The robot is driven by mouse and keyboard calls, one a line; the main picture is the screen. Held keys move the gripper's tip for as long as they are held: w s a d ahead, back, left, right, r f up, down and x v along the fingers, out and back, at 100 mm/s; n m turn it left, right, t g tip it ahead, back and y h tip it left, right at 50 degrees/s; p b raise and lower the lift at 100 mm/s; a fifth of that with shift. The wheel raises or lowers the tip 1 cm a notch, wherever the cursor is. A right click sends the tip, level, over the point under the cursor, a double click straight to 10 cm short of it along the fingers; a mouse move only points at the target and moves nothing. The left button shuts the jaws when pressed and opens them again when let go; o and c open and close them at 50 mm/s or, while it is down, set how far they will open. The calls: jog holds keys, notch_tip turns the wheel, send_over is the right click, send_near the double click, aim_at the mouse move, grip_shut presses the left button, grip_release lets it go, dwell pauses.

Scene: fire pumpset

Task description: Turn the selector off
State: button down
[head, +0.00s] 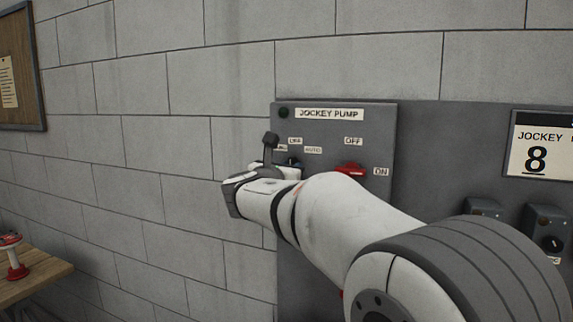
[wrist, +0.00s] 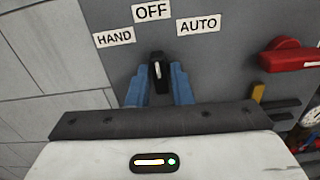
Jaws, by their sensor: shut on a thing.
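The selector (wrist: 157,70) is a small black knob with a white pointer line, on the grey panel under the labels HAND, OFF (wrist: 152,11) and AUTO. In the wrist view its pointer line stands nearly upright, toward OFF. My gripper (wrist: 158,84) has its two blue fingers on either side of the knob, shut on it. In the head view my wrist hides the fingers, and only a dark bit of the selector (head: 291,161) shows below its labels.
A red switch handle (head: 350,169) with OFF and ON labels sits right of the selector; it also shows in the wrist view (wrist: 290,58). The jockey pump panel (head: 385,130) is on a block wall. A wooden table (head: 35,279) stands at the left.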

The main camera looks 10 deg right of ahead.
jog(key=shift+r+n, duration=0.3)
jog(key=c, duration=1.6)
grip_release()
jog(key=shift+f, duration=0.1)
jog(key=shift+o, duration=0.8)
jog(key=shift+f, duration=0.1)
jog(key=b+v, duration=0.2)
jog(key=v, duration=0.5)
jog(key=shift+s+a, duration=0.25)
jog(key=shift+s, duration=0.05)
